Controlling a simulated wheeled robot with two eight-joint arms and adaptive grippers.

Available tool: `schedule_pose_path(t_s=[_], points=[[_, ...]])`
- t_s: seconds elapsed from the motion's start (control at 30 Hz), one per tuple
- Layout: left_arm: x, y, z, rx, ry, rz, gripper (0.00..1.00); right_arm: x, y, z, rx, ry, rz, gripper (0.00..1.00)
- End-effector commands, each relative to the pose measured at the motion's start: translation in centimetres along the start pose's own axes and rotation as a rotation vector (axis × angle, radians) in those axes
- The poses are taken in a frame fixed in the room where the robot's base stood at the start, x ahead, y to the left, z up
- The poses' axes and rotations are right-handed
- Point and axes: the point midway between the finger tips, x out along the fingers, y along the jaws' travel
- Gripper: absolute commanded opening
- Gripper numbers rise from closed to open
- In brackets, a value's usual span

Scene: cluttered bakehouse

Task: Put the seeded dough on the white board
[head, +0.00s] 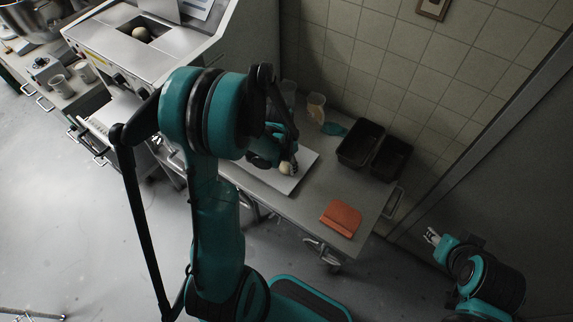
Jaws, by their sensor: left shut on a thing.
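Seeds on the ball are too small to make out. My left arm hides much of the board's left part. My right gripper (432,237) is at the lower right, away from the table, with its fingertips apart and nothing between them.
The steel table (302,205) also holds two black bins (360,144), an orange-red item (341,218), clear containers (316,108) and a teal item (333,129). A machine with a pale ball (141,34) inside stands at upper left. A tiled wall is behind.

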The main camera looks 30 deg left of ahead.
Motion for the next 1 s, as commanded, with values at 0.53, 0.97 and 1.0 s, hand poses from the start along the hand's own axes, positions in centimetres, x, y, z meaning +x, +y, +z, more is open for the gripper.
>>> schedule_pose_path(t_s=[0.53,0.97,1.0], points=[[0.3,0.0,0.1,0.000,0.000,0.000,0.65,0.2,0.0,0.2,0.000,0.000,0.000,0.40],[-2.1,0.0,0.0,0.000,0.000,0.000,0.65,-0.7,0.0,-0.5,0.000,0.000,0.000,0.40],[-3.0,0.1,0.0,0.000,0.000,0.000,0.65,-0.9,0.0,-0.6,0.000,0.000,0.000,0.40]])
